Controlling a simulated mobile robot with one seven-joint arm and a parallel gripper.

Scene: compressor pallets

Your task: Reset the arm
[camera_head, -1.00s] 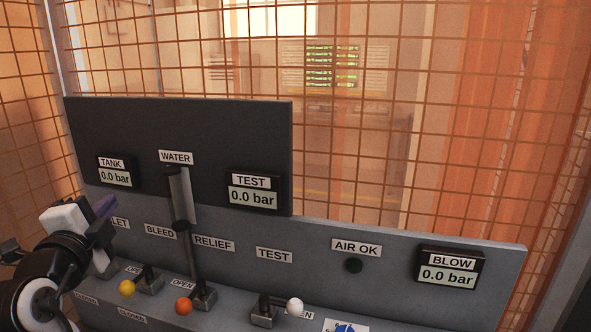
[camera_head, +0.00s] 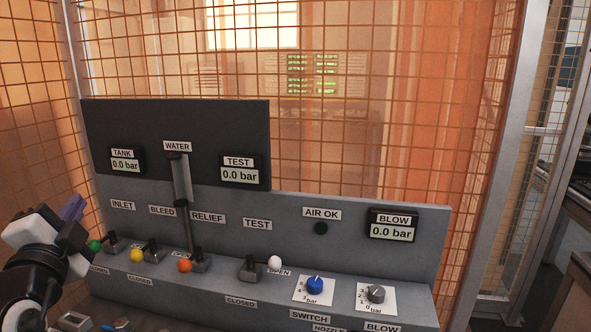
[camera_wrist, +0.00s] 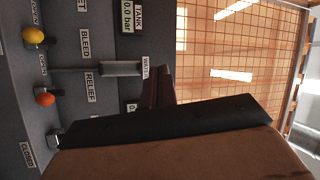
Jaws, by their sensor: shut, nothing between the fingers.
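My gripper (camera_head: 73,208) is at the left edge of the head view, its purple fingertips shut and empty. It is drawn in front of the left end of the grey valve panel (camera_head: 300,220); I cannot tell its exact distance. The wrist view is turned sideways. It shows the WATER label (camera_wrist: 146,70), a yellow knob (camera_wrist: 33,35) and an orange knob (camera_wrist: 45,98), with dark and brown shapes covering its lower part.
The panel carries a green knob (camera_head: 95,245), a white knob (camera_head: 275,262), a blue dial (camera_head: 314,284) and a grey dial (camera_head: 376,294). The gauges read 0.0 bar. An orange mesh fence (camera_head: 400,100) stands behind. Small items (camera_head: 75,321) lie at the lower left.

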